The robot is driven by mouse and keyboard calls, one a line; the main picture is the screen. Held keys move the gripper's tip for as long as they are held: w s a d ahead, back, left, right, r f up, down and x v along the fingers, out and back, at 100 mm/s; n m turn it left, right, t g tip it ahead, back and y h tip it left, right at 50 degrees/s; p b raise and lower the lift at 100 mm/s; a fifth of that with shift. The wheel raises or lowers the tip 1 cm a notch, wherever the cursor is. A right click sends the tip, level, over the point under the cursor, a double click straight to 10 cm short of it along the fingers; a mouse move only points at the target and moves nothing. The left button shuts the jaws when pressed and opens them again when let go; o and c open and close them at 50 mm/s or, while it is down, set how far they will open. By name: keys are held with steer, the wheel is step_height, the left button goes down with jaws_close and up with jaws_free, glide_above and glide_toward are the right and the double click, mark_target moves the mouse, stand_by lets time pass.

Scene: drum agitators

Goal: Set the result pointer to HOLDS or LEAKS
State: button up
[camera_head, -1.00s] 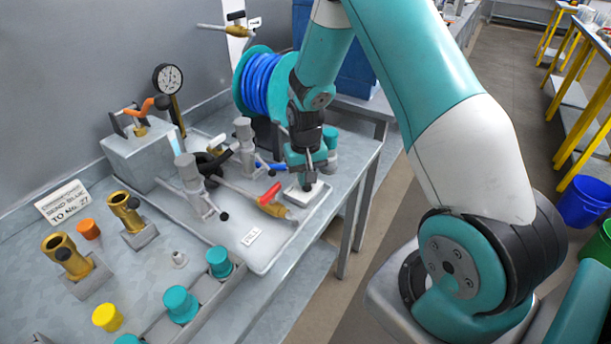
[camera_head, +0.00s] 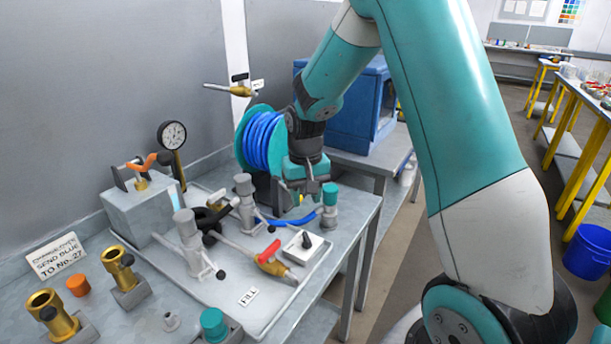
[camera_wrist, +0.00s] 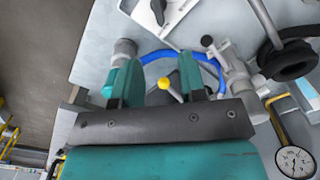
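The result pointer is a black knob (camera_head: 306,240) on a small white plate (camera_head: 312,254) at the right of the grey tray. In the wrist view the white plate (camera_wrist: 176,14) and black pointer (camera_wrist: 158,12) show at the top edge. No HOLDS or LEAKS lettering is readable, so I cannot tell which side it points to. My gripper (camera_head: 309,198) is above and behind the plate, apart from it. In the wrist view its teal fingers (camera_wrist: 158,76) are spread with nothing gripped. A yellow ball knob (camera_wrist: 163,84) shows between and below them.
A teal-capped fitting (camera_head: 330,206) with blue hose stands close to my gripper. A red-handled brass valve (camera_head: 269,254), grey clamps (camera_head: 192,236), the blue hose reel (camera_head: 262,140) and a dial gauge (camera_head: 172,135) crowd the bench. The bench's right edge is near the plate.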

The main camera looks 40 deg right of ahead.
step_height(320, 180, up, 6)
steer(key=shift+a+r, duration=0.1)
steer(key=shift+r, duration=0.05)
stand_by(0.6)
steer(key=s+a+r+n+y, duration=0.1)
steer(key=s+a+r+n, duration=0.2)
steer(key=a, duration=0.4)
steer(key=s+a+r+n+y, duration=0.1)
steer(key=s+a+r+n, duration=0.1)
steer(key=s+a, duration=0.45)
steer(key=s+a+n+y, duration=0.1)
steer(key=s+a+n, duration=0.2)
steer(key=s, duration=0.4)
steer(key=s+a+r+n+y, duration=0.1)
steer(key=s+a+n, duration=0.2)
steer(key=s+a, duration=0.3)
steer(key=shift+s, duration=0.6)
